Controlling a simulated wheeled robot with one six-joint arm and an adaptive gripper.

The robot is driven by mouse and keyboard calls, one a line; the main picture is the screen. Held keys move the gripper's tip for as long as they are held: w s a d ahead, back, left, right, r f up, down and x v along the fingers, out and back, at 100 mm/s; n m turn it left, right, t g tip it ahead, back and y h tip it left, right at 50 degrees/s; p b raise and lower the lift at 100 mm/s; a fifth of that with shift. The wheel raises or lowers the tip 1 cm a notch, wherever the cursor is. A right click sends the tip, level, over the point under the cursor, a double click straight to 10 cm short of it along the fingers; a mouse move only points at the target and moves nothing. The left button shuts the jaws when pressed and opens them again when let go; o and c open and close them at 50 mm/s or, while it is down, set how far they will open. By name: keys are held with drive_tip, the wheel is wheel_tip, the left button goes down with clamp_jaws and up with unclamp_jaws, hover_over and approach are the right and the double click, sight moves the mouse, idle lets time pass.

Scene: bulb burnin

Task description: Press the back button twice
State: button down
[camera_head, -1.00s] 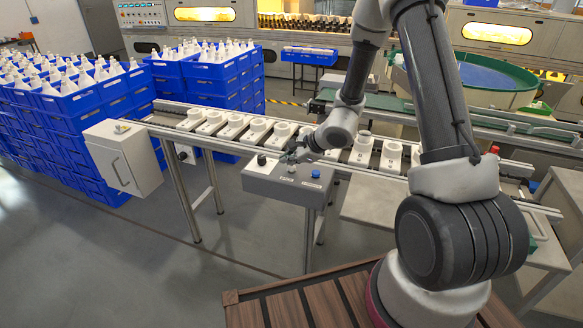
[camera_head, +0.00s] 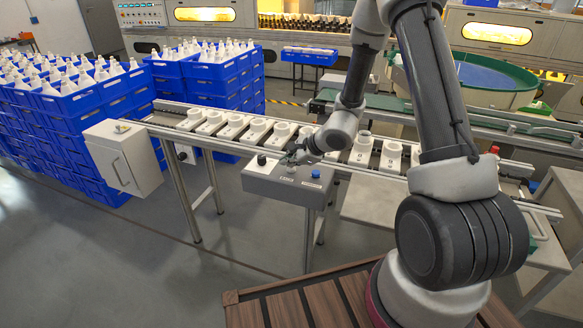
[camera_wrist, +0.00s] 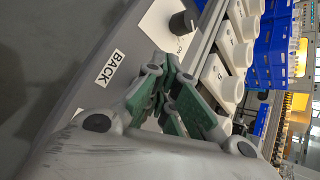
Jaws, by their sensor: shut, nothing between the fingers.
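The grey control box (camera_head: 272,187) stands at the front of the conveyor. It has a black knob (camera_head: 261,160), a blue button (camera_head: 316,174) and small white labels. The BACK label (camera_wrist: 110,68) is readable in the wrist view, beside my gripper (camera_wrist: 197,118). My gripper (camera_head: 289,160) is shut and empty, its fingertips low over the box top between the knob and the blue button. A small pale round part (camera_head: 291,169) shows just under the fingertips. The back button is not clearly seen in the wrist view, where the fingers cover that area. I cannot tell whether they touch it.
The conveyor (camera_head: 225,140) behind the box carries several white holders. A grey cabinet (camera_head: 124,160) hangs at its left end. Stacked blue crates (camera_head: 95,120) stand at the left. A red button (camera_head: 494,150) is at the right. Floor before the box is clear.

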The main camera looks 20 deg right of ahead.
sight(290, 169)
idle(0.5)
drive_tip(key=shift+r, duration=3.35)
